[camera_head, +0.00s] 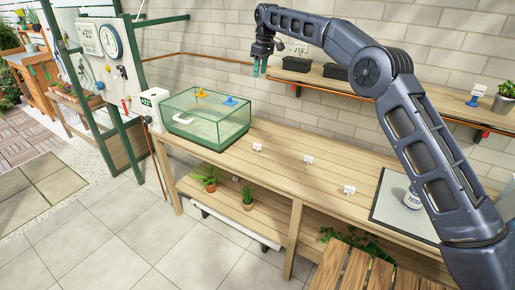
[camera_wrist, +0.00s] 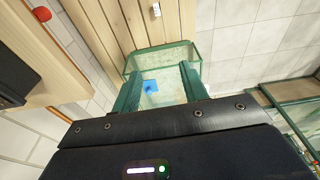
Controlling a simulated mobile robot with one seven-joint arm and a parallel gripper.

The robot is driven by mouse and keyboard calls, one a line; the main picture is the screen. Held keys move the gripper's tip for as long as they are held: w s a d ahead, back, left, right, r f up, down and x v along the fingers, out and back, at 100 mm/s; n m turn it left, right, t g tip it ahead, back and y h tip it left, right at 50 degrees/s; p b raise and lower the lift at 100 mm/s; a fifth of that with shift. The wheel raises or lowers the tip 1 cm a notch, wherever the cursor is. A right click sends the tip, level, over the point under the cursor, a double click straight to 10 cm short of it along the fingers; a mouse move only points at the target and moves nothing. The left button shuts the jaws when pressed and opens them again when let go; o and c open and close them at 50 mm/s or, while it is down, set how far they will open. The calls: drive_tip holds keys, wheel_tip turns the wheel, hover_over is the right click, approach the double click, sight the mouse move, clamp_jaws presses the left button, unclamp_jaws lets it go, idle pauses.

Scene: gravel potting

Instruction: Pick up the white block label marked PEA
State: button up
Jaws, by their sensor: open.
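Small white block labels stand in a loose row on the wooden workbench in the head view: one at the left (camera_head: 257,147), one in the middle (camera_head: 308,160) and one at the right (camera_head: 349,190). Their lettering is too small to read, so I cannot tell which is PEA. One white label (camera_wrist: 156,10) shows at the top of the wrist view. My gripper (camera_head: 260,68) is open and empty, high above the bench near the shelf, well apart from the labels. In the wrist view its green fingers (camera_wrist: 161,88) point down over the glass case.
A green-framed glass case (camera_head: 205,128) with a blue knob (camera_wrist: 150,86) stands at the bench's left end. A wall shelf (camera_head: 340,82) with black trays (camera_head: 297,64) is beside my gripper.

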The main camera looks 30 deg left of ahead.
approach(257, 144)
drive_tip(key=shift+f, duration=0.55)
drive_tip(key=shift+w+a+f, duration=0.1)
drive_tip(key=shift+a+f, duration=0.2)
drive_tip(key=shift+f, duration=1.5)
drive_tip(key=shift+s+a+f, duration=0.1)
drive_tip(key=shift+a+f, duration=0.15)
drive_tip(key=shift+f, duration=1.55)
drive_tip(key=shift+w+a+f, duration=0.1)
drive_tip(key=shift+a+f, duration=0.2)
drive_tip(key=shift+f, duration=1.5)
clamp_jaws()
